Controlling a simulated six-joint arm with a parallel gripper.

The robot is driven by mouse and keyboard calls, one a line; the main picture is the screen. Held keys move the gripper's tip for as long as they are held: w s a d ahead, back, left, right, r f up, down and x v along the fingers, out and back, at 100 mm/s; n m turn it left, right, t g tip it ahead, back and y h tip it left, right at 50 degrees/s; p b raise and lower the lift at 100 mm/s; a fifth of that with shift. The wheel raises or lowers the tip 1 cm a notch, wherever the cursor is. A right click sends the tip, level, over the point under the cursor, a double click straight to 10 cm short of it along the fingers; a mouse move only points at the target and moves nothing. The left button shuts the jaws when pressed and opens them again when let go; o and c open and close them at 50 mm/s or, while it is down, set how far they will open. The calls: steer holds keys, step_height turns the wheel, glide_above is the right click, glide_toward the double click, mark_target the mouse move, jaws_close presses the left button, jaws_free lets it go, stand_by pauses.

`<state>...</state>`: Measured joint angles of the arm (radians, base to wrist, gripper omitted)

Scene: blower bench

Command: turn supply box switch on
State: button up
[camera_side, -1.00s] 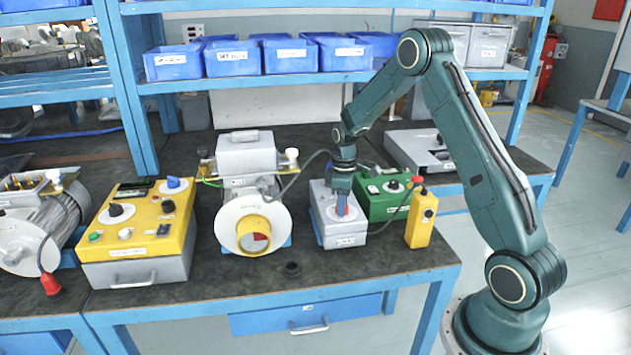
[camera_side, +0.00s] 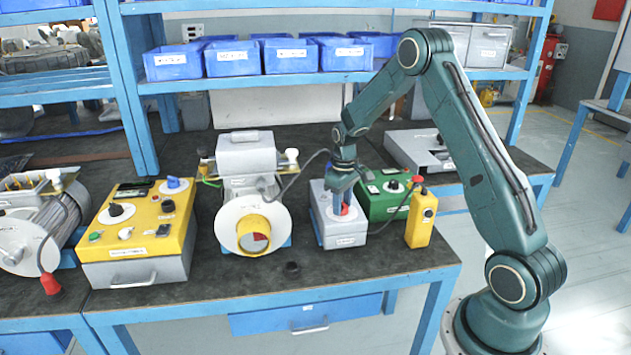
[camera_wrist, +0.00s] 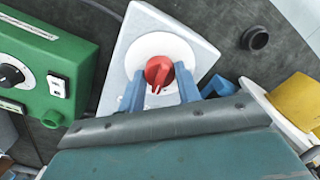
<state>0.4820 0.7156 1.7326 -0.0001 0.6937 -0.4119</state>
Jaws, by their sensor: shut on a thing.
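The supply box is a light grey box (camera_side: 343,241) right of the blower, with a red rotary switch knob (camera_side: 345,211) on top. In the wrist view the red knob (camera_wrist: 158,71) sits on a round white plate on the box's pale top (camera_wrist: 143,25). My gripper (camera_side: 343,207) is over the box, pointing down. Its two blue fingers (camera_wrist: 160,89) stand on either side of the knob, shut on it. The fingers partly cover the knob, and any position marks around it cannot be read.
A green box (camera_side: 385,207) stands close behind and right of the supply box. A yellow pendant (camera_side: 421,220) stands to its right. The blower (camera_side: 236,228) is to the left, then a yellow control panel (camera_side: 139,227). A small black knob (camera_side: 292,268) lies on clear bench in front.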

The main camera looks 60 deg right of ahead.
steer(key=m, duration=0.4)
steer(key=shift+m, duration=0.3)
steer(key=m, duration=0.4)
stand_by(0.3)
steer(key=o, duration=1)
steer(key=shift+c, duration=0.2)
steer(key=shift+r, duration=0.15)
step_height(320, 180, up, 14)
steer(key=shift+f, duration=0.2)
